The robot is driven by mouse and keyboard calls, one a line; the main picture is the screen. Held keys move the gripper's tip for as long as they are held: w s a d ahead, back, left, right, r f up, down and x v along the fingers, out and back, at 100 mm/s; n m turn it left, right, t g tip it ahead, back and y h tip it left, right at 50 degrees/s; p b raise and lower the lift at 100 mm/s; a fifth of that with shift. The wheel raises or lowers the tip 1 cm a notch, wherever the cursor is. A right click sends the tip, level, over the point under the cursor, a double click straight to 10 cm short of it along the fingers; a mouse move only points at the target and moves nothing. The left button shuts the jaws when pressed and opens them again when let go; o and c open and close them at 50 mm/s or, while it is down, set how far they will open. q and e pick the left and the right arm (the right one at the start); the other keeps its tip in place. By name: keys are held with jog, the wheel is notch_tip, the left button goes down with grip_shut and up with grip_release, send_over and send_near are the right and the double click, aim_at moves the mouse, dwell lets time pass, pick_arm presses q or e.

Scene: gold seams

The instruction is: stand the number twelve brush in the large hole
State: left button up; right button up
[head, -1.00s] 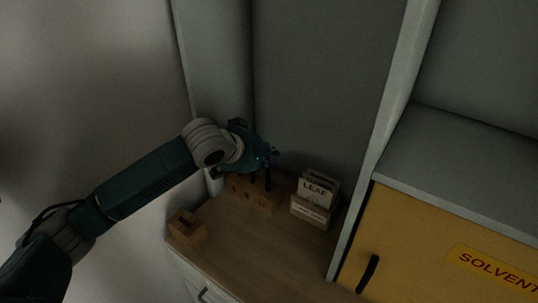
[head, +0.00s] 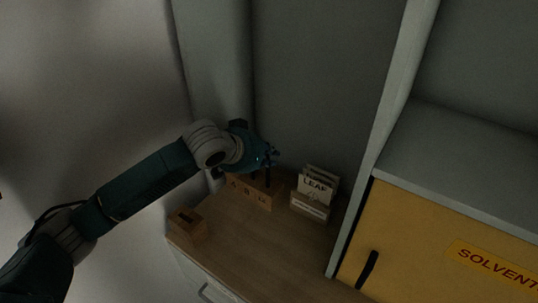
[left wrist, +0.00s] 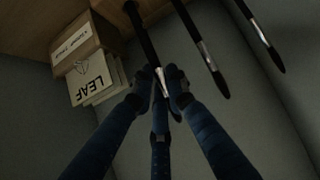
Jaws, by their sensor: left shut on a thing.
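My left gripper (head: 268,158) is above the wooden brush block (head: 262,201) at the back of the wooden top. In the left wrist view the left gripper (left wrist: 160,84) is shut on a dark brush with a silver band (left wrist: 146,45). The brush's number cannot be read. Its far end runs towards the wood at the top of that view; whether it sits in a hole is not clear. Two other dark brushes with silver bands (left wrist: 206,53) (left wrist: 264,43) stand beside it, apart from the fingers. My arm hides part of the block in the head view. My right gripper is not in view.
A holder with cards marked LEAF (head: 314,193) stands right of the block. A small slotted wooden block (head: 188,226) sits at the front left. A yellow SOLVENT cabinet (head: 420,245) and an upright panel bound the right side. The middle of the wooden top is clear.

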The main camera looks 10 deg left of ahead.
pick_arm(q)
jog(key=o, duration=0.9)
jog(key=shift+r, duration=0.1)
jog(key=v, duration=1.2)
jog(key=shift+a, duration=0.1)
